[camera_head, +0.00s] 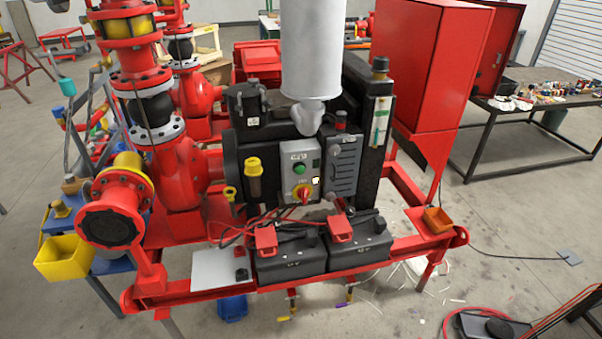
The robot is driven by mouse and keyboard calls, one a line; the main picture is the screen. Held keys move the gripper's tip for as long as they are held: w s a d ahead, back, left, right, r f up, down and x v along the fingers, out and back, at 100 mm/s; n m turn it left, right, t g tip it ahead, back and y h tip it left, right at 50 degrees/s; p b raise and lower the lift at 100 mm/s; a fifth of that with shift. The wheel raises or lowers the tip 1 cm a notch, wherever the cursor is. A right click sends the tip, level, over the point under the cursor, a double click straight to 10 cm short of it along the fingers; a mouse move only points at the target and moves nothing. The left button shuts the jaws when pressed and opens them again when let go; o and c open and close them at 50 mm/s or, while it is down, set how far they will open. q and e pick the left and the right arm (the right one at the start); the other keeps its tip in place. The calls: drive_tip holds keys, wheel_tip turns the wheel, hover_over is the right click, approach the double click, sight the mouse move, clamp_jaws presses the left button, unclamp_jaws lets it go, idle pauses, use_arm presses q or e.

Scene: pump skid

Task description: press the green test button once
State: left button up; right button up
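The green button (299,169) is a small round button on the upper part of a light grey control box (287,184). The box is on the front of the engine, near the middle of the head view. A small white label sits above the button. The button's face is unobstructed; whether it is pressed in is too small to tell. Neither of my grippers is in the head view, so their places and states do not show.
Two black batteries (290,263) with red terminal covers stand on the red skid frame (193,294) below the box. A large white cylinder (313,45) rises above it. A red valve flange (109,226) projects at left. A red cabinet (428,70) stands at right.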

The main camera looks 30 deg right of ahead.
clamp_jaws()
idle(0.3)
idle(1.3)
